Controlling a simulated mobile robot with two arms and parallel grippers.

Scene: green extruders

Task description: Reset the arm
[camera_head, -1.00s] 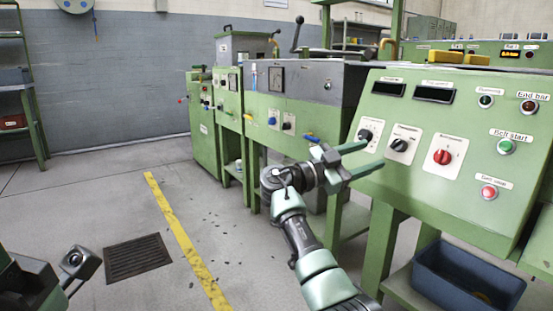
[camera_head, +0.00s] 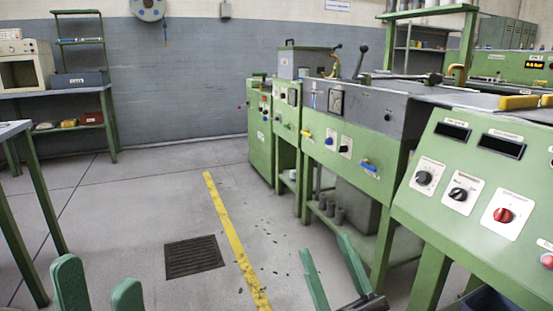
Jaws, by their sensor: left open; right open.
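My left gripper (camera_head: 98,284) shows at the bottom left edge as two green fingers spread apart, open and empty. My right gripper (camera_head: 328,262) is at the bottom, right of centre, with its two long green fingers spread apart, open and empty. It is in front of the floor, left of the control panel. Most of both arms is out of the picture below.
The green control panel (camera_head: 468,212) with knobs stands at the right. Green machines (camera_head: 345,165) stand behind it. A yellow line (camera_head: 228,228) and a floor grate (camera_head: 194,257) mark the clear floor. A table (camera_head: 14,130) and shelf (camera_head: 88,88) are at the left.

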